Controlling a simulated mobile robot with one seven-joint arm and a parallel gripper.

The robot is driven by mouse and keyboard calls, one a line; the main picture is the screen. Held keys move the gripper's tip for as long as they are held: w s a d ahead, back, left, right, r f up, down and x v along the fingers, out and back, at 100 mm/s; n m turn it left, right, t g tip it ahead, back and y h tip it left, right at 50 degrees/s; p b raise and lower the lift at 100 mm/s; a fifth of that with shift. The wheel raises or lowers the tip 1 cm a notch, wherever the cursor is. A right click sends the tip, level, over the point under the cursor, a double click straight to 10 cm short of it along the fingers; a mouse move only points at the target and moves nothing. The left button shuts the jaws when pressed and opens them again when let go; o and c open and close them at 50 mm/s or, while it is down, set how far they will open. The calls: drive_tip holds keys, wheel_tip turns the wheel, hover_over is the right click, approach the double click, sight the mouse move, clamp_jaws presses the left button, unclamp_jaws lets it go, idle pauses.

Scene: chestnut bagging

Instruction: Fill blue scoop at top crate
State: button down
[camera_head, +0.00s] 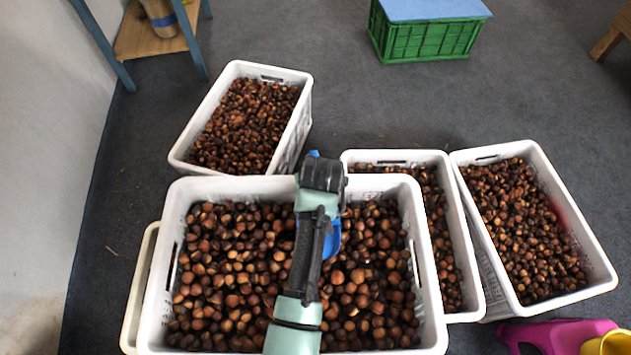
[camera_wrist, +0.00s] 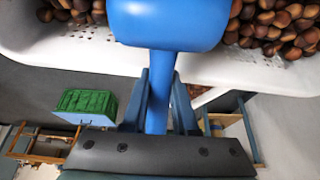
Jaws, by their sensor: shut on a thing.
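The top crate (camera_head: 161,270) is white, nearest to me, and full of brown chestnuts (camera_head: 235,265). My gripper (camera_wrist: 158,105) is shut on the handle of the blue scoop (camera_wrist: 166,24). In the head view my arm reaches over the middle of this crate, and the scoop (camera_head: 333,238) shows only in part beside the arm, among the chestnuts. In the wrist view the scoop's rounded underside faces the camera, near the crate's perforated wall (camera_wrist: 100,42). The inside of the scoop is hidden, so I cannot tell whether it holds chestnuts.
More white crates of chestnuts stand behind left (camera_head: 305,128), at the right (camera_head: 472,302) and far right (camera_head: 597,262). A pink scoop (camera_head: 548,335) and a yellow one (camera_head: 609,344) lie at bottom right. A green crate (camera_head: 425,40) stands at the back on open floor.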

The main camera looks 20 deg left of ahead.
drive_tip(key=s+d+f, duration=0.2)
drive_tip(key=s, duration=0.1)
drive_tip(key=s+d+f+g, duration=0.1)
drive_tip(key=s+d+f, duration=0.1)
drive_tip(key=s+f, duration=0.1)
drive_tip(key=s+d+f+g+h+b, duration=0.1)
drive_tip(key=s+d+f, duration=0.1)
drive_tip(key=s, duration=0.2)
drive_tip(key=shift+s+f, duration=0.15)
drive_tip(key=shift+s+d+g+h+p, duration=0.1)
drive_tip(key=shift+s+g+h+p, duration=0.25)
drive_tip(key=shift+p, duration=0.15)
drive_tip(key=shift+s+d+f+g+h+p, duration=0.15)
drive_tip(key=shift+s+d+f+g+p, duration=0.2)
drive_tip(key=shift+s, duration=0.2)
drive_tip(key=shift+s+d+f+g+h+p, duration=0.1)
drive_tip(key=shift+s+d+f+g+p, duration=0.1)
drive_tip(key=shift+s+d+g+p, duration=0.25)
drive_tip(key=shift+w+a+r+g+h, duration=0.2)
drive_tip(key=shift+a+r+g+h, duration=0.15)
drive_tip(key=shift+g+h, duration=0.1)
drive_tip(key=shift+r+g+p, duration=0.3)
drive_tip(key=shift+r+p, duration=0.1)
drive_tip(key=shift+p, duration=0.15)
drive_tip(key=shift+g+h, duration=0.35)
drive_tip(key=shift+g, duration=0.15)
drive_tip(key=shift+p+v, duration=2.1)
drive_tip(key=shift+v, duration=1.15)
drive_tip(key=shift+w, duration=0.1)
